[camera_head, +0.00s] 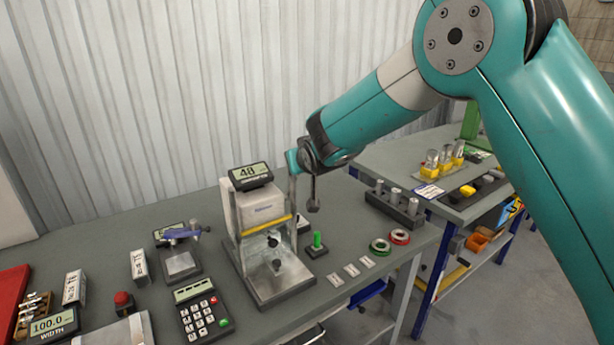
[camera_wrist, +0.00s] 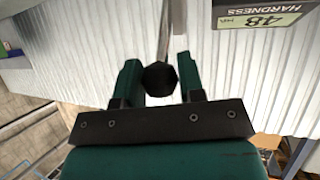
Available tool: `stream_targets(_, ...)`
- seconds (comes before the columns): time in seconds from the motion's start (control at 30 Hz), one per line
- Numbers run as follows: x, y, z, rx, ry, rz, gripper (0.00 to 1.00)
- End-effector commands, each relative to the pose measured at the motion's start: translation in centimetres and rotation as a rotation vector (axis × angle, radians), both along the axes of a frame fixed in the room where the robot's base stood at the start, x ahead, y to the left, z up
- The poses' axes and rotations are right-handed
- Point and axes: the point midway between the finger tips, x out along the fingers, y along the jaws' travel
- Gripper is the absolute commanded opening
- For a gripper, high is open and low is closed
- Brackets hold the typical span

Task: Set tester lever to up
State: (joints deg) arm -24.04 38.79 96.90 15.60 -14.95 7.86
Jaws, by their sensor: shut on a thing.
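The hardness tester (camera_head: 246,215) is a pale upright frame on a grey base, with a display reading 48 on top. The display (camera_wrist: 258,17) shows upside down in the wrist view. The tester lever (camera_head: 292,197) is a thin grey rod standing about upright at the tester's right side. Its dark faceted knob (camera_wrist: 160,78) sits between the two teal fingers of my gripper (camera_wrist: 159,82) in the wrist view. In the head view my gripper (camera_head: 292,160) is at the rod's top end, where the knob is hidden. The gripper is shut on the knob.
A green-topped peg block (camera_head: 317,245) stands right of the tester, and a rack of grey cylinders (camera_head: 395,203) is farther right. Green and red rings (camera_head: 380,246) lie near the edge. A keypad (camera_head: 202,314) is in front. The corrugated wall (camera_head: 130,100) is behind.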

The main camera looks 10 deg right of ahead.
Motion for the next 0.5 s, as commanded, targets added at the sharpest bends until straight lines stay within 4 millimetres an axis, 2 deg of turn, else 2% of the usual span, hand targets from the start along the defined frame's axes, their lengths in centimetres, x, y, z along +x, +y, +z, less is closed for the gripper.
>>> stream_targets(0.2, 0.83, 0.46, 0.64, 0.004, -0.007, 0.003, 0.0)
stream_targets(0.5, 1.01, 0.54, 0.78, 0.003, -0.006, 0.003, 0.0)
